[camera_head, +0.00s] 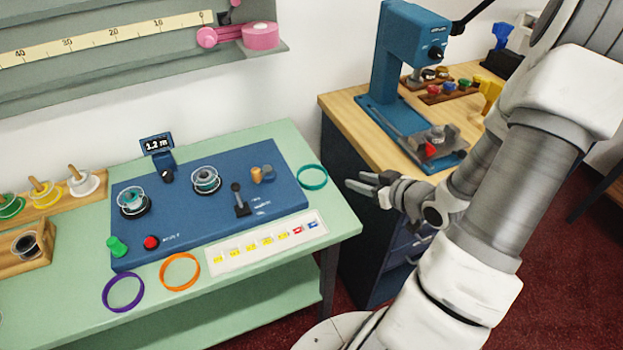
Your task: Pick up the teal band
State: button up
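The teal band (325,177) is a thin ring lying on the green counter (345,222) near its right end, just off the right edge of the blue panel. My gripper (354,184) is to the right of the band, with its fingers pointing left toward it. The fingers are apart with a gap between them, and nothing shows in the gap. The gripper looks separate from the band, though its exact height over the counter edge is hard to tell.
A blue panel (215,228) with spools, a lever and buttons fills the counter's middle. A purple band (104,292) and an orange band (163,275) lie in front, beside a label strip (232,265). A blue press (388,75) stands on the wooden bench (345,105) behind.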

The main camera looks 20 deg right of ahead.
jog(key=shift+r+b+x, duration=0.1)
jog(key=shift+b+x, duration=0.5)
jog(key=shift+x, duration=2.6)
jog(key=shift+r+b+x, duration=0.15)
jog(key=shift+b+x, duration=0.45)
jog(key=shift+x, duration=2.6)
jog(key=shift+a, duration=0.15)
grip_shut()
